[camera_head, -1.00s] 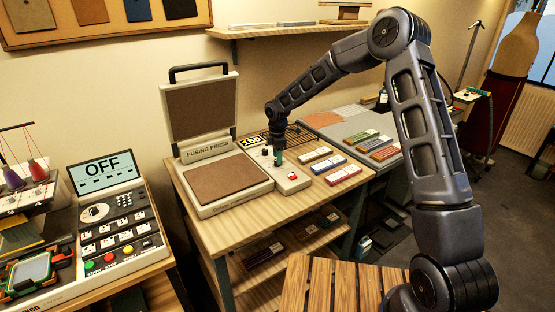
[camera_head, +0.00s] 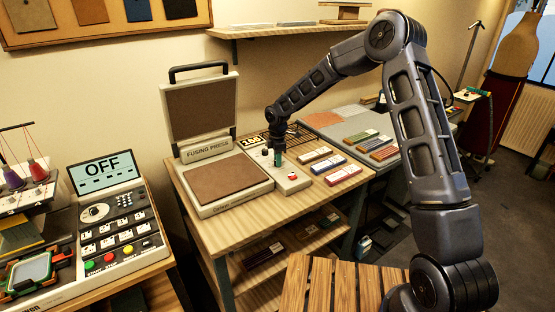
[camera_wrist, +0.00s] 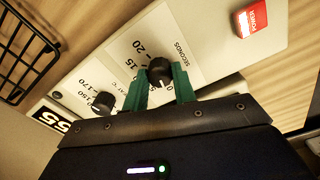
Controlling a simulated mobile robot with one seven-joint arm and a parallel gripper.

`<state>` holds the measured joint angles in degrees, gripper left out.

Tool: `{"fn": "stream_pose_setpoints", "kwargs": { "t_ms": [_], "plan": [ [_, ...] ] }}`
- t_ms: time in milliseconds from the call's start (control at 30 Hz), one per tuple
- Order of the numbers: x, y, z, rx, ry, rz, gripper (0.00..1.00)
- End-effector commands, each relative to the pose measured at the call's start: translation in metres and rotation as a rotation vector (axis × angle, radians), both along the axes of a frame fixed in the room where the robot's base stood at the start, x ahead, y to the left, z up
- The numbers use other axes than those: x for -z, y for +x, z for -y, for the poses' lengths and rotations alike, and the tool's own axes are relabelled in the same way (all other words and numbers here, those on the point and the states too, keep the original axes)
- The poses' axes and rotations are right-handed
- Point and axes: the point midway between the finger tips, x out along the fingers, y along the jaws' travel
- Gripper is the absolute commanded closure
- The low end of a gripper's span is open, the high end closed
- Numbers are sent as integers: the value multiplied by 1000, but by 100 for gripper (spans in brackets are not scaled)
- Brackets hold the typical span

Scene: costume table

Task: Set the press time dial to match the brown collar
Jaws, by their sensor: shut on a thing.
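The press time dial (camera_wrist: 160,72) is a black knob on the pale control box, beside the word SECONDS and the printed numbers 15 and 20. My gripper (camera_wrist: 161,86) has green fingers on either side of this dial and is shut on it. The dial's exact setting is hard to read. In the head view my gripper (camera_head: 278,156) is over the control box (camera_head: 293,184) beside the fusing press (camera_head: 205,150).
A second black knob (camera_wrist: 103,103), marked with heat numbers, stands close to my fingers. A red POWER switch (camera_wrist: 251,22) and a wire rack (camera_wrist: 25,45) are nearby. The press lid (camera_head: 203,110) stands open. Coloured blocks (camera_head: 328,162) lie right of the box.

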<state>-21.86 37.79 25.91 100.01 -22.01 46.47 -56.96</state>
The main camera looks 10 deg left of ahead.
Motion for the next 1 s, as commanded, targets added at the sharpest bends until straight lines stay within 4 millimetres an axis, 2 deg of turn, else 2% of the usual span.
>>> {"fn": "stream_pose_setpoints", "kwargs": {
  "t_ms": [367, 1000],
  "plan": [
    [-1, 0, 0, 194, 0, 1, 96],
    [-1, 0, -1, 797, 0, 1, 96]
  ]
}}
